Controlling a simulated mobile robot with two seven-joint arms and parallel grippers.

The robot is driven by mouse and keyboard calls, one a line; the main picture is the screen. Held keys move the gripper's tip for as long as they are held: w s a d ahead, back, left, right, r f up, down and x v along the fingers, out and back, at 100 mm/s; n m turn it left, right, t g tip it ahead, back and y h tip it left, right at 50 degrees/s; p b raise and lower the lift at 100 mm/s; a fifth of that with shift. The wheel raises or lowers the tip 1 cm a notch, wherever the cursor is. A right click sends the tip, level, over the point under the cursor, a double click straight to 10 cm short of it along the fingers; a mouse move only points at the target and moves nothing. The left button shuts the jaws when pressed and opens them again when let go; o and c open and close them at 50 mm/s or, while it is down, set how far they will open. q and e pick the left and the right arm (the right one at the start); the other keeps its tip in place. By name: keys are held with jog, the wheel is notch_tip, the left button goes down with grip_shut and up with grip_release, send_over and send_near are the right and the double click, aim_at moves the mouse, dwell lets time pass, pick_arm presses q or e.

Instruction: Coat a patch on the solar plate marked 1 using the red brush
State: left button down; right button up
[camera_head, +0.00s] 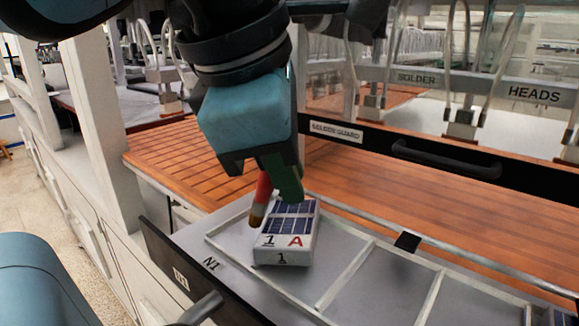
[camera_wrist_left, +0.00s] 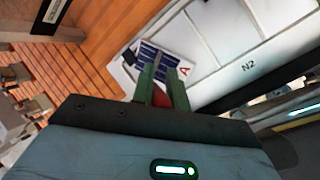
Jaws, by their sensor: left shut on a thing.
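The solar plate marked 1 (camera_head: 284,241) is a white block with dark blue cells on top and a red A. It lies in the leftmost compartment of the grey tray (camera_head: 345,290). My left gripper (camera_head: 276,190) is shut on the red brush (camera_head: 262,195), whose tip points down at the plate's left edge. I cannot tell whether the tip touches the plate. In the left wrist view, the green fingers (camera_wrist_left: 162,85) have the red brush (camera_wrist_left: 160,97) between them, and the plate (camera_wrist_left: 180,66) is just beyond. My right gripper is not in view.
A black rail with a handle (camera_head: 445,160) and a "SOLDER GUARD" label stands behind the tray. Slatted wooden boards (camera_head: 190,160) lie behind and left. Other compartments to the right look empty, with part of another plate (camera_head: 565,317) at the right edge.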

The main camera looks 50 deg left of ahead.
aim_at(250, 218)
pick_arm(q)
jog(key=shift+s+a, duration=0.15)
jog(key=shift+a, duration=1.35)
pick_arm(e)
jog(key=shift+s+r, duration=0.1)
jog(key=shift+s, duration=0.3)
pick_arm(q)
jog(key=shift+s+a, duration=0.2)
jog(key=shift+a, duration=1.45)
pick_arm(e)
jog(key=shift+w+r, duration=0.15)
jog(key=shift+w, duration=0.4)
pick_arm(q)
jog(key=shift+r, duration=0.1)
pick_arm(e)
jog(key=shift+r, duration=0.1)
